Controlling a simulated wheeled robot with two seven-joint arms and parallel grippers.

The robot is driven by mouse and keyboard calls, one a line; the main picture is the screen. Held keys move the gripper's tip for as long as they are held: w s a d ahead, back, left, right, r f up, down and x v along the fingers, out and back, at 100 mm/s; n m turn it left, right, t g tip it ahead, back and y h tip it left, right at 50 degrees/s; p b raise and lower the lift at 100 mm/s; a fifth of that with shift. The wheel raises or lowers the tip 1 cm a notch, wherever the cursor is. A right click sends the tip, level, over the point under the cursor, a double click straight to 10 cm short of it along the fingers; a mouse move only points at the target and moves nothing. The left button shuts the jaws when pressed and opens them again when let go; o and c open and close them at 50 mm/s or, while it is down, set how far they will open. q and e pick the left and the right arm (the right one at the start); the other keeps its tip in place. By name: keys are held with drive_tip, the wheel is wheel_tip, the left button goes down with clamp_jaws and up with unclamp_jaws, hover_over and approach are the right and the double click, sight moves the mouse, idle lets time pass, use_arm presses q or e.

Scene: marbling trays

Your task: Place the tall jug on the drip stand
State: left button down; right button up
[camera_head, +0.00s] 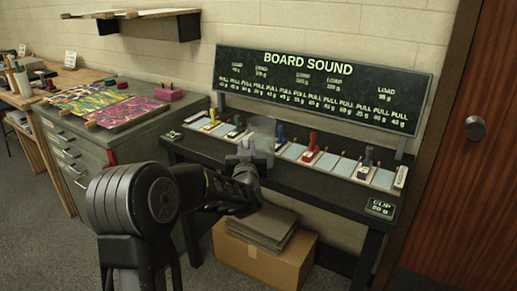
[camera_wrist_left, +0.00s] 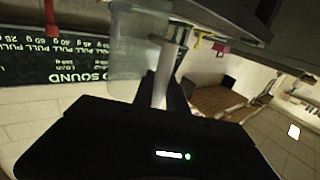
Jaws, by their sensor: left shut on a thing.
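My left gripper (camera_head: 248,152) is in front of the black table, near the middle of its rack. It is shut on a pale, see-through vessel, which I take to be the tall jug (camera_head: 263,130). In the left wrist view the clear jug (camera_wrist_left: 138,42) shows at the top, with a pale bar like a handle (camera_wrist_left: 163,72) between the fingers. The jug's base is hard to make out. I cannot pick out a drip stand for certain in either view. My right gripper is not in view.
The black table (camera_head: 330,192) carries a long pale rack (camera_head: 343,170) with several coloured upright pieces, including a red one (camera_head: 312,142). A "BOARD SOUND" sign (camera_head: 320,85) stands behind. A grey cabinet (camera_head: 85,160) with marbled sheets is at left. A cardboard box (camera_head: 265,265) sits below.

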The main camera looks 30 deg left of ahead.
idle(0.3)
use_arm(q)
wheel_tip(320, 180, up, 10)
drive_tip(key=shift+r+p, duration=0.1)
drive_tip(key=shift+p, duration=0.7)
